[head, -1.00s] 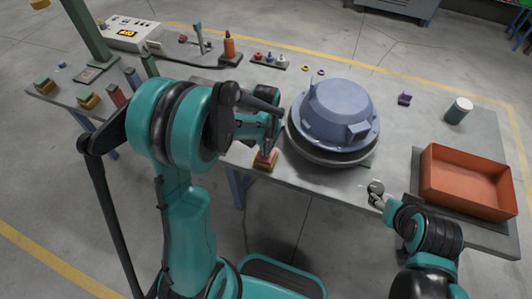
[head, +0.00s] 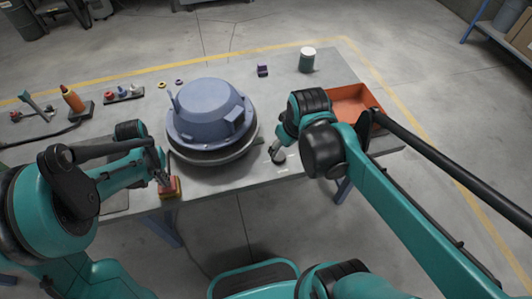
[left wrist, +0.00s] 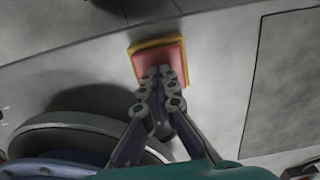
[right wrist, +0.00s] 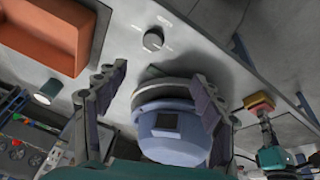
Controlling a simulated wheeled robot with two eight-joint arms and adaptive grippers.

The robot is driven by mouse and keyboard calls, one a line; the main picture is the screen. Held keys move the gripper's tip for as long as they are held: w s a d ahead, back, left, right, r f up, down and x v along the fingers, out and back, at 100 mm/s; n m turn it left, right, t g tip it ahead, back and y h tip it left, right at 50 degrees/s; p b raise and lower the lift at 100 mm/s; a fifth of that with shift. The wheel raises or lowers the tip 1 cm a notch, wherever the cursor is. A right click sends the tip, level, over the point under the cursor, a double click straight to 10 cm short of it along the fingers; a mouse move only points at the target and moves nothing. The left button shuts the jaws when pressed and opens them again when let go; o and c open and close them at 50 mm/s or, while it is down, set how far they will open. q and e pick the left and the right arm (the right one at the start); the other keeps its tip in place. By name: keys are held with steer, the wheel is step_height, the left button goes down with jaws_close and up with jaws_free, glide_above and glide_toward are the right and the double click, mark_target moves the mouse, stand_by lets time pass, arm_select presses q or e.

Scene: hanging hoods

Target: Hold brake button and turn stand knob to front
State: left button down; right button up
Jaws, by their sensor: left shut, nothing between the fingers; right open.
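The brake button is a red block on a yellow base (head: 169,187) at the table's front edge; it also shows in the left wrist view (left wrist: 178,60). My left gripper (left wrist: 160,74) is shut and empty, with its fingertips at the red top, apparently touching it. The stand knob (right wrist: 153,40) is a dark round knob on the grey tabletop, with small white marks around it; in the head view (head: 278,156) it is right of the blue hood (head: 208,108). My right gripper (right wrist: 160,74) is open, its fingers apart, with the knob beyond the tips.
The blue hood sits on a round grey stand (head: 215,156) between my arms. An orange tray (head: 350,102) stands at the right end of the table. A white-lidded green can (head: 307,62) and a small purple part (head: 262,70) are at the back. Tools stand at the left.

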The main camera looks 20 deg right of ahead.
mark_target(279, 155)
steer(key=w+d+f+n+g, duration=0.1)
steer(key=w+f+n+g, duration=0.35)
steer(key=w+f, duration=0.35)
steer(key=shift+n+t, duration=0.25)
steer(key=shift+n, duration=0.1)
steer(key=f, duration=0.3)
steer(key=w+f, duration=0.1)
steer(key=f, duration=0.7)
steer(key=shift+w+d+f, duration=0.15)
steer(key=shift+d+f, duration=0.05)
steer(key=c, duration=1.2)
